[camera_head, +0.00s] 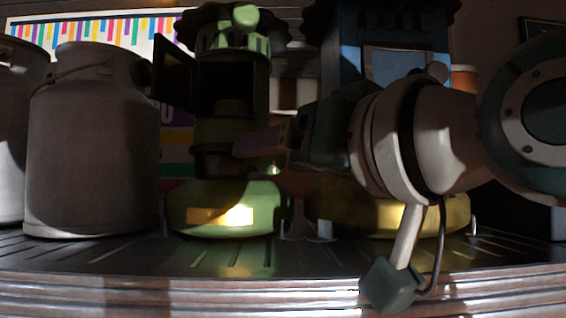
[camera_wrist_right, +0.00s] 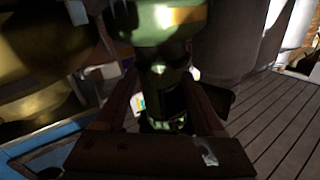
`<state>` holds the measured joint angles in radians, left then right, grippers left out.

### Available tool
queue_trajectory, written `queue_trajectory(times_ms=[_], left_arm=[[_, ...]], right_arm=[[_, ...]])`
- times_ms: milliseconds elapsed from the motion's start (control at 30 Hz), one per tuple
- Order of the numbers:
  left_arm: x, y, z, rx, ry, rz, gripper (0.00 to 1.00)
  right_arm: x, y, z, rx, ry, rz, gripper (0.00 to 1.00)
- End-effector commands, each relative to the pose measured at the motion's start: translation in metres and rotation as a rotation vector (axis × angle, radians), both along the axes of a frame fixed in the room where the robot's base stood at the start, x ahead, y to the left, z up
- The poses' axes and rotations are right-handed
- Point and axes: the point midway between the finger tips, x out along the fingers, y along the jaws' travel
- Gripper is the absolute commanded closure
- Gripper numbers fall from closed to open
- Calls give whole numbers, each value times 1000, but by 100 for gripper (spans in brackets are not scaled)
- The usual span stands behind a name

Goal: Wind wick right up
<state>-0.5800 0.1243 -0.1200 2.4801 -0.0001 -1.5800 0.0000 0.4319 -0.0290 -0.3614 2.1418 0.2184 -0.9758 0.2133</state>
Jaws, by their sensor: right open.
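A green stove (camera_head: 235,195) with a round base stands left of centre. Its dark door (camera_head: 173,68) stands open to the left, showing a dark opening. My right gripper (camera_head: 242,148) reaches in from the right, its fingers in front of the stove's middle, just below the opening. In the right wrist view the open fingers (camera_wrist_right: 158,82) point towards the green stove (camera_wrist_right: 160,25). A small greenish part shows between them, but I cannot tell whether it is the wick knob or whether they touch it. My left gripper is out of view.
Grey metal churns (camera_head: 92,145) stand close on the left. A blue stove (camera_head: 390,60) with a yellow base (camera_head: 455,217) stands on the right, partly behind my right arm. The slatted shelf (camera_head: 130,257) has a narrow clear strip in front.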

Motion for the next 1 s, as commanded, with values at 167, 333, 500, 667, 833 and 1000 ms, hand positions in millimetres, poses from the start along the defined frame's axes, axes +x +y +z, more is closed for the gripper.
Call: queue_trajectory(times_ms=[167,333,500,667,833,1000], left_arm=[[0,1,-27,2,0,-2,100],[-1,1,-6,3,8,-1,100],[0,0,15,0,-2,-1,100],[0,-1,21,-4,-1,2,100],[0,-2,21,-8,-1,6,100],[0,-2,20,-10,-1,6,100]], right_arm=[[-33,-19,-6,1,-6,0,30],[-53,-32,5,-1,10,-2,30],[-62,-37,3,-1,7,-1,30],[-68,-39,1,0,4,1,30],[-69,-39,-1,1,3,0,30],[-69,-39,-1,1,2,0,30]])
